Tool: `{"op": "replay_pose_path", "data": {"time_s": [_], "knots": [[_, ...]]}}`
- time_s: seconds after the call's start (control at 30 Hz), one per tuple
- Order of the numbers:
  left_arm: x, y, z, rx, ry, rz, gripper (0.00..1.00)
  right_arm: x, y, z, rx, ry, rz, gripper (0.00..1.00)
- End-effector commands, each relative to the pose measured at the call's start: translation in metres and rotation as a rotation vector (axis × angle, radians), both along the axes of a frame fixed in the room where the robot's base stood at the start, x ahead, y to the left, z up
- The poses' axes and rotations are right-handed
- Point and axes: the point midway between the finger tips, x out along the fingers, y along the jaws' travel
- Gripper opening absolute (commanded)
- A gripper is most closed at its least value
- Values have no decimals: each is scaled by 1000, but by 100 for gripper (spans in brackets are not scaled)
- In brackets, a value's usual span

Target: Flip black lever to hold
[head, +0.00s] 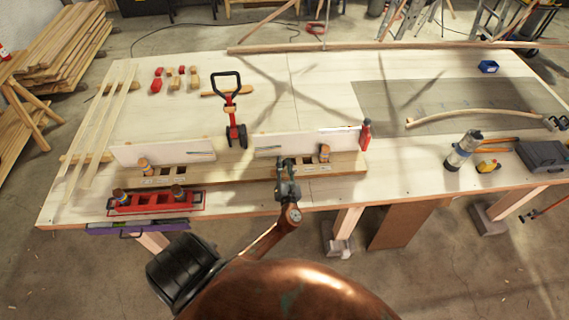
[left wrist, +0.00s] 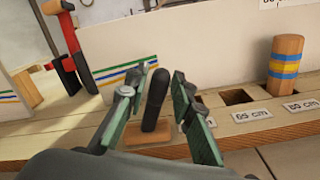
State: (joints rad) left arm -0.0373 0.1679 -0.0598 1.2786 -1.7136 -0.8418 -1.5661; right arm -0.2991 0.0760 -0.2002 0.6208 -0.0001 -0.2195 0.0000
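The black lever (left wrist: 155,98) stands nearly upright, tilted slightly right, on a small wooden block (left wrist: 148,137) in the left wrist view. My left gripper (left wrist: 154,98) is open, with one green-padded finger on each side of the lever. A gap shows between the lever and each finger, so it is not gripped. In the head view my left gripper (head: 287,165) is over the wooden rail (head: 345,166), in front of the right white panel (head: 290,142). The lever cannot be made out there. My right gripper is not in view.
A banded wooden peg (left wrist: 286,62) stands in the rail, right of the gripper, near labelled square holes. A red-and-black tool (head: 235,115) stands behind the panels. A red tray (head: 155,203) is at the table's front left. A bent lath (head: 470,113) lies at right.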

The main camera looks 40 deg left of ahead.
Motion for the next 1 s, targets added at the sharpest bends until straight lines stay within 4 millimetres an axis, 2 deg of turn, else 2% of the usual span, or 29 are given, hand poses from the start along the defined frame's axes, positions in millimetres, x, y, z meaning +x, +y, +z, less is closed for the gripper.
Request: {"op": "replay_pose_path", "data": {"time_s": [0.1, 0.47, 1.0], "knots": [[0, 0, 0, -1, -1, 0, 32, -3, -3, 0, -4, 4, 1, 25], [-4, -4, 0, -3, -1, 0, 32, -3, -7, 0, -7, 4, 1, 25], [-73, -73, 0, -2, -1, 0, 32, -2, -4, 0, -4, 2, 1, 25]]}}
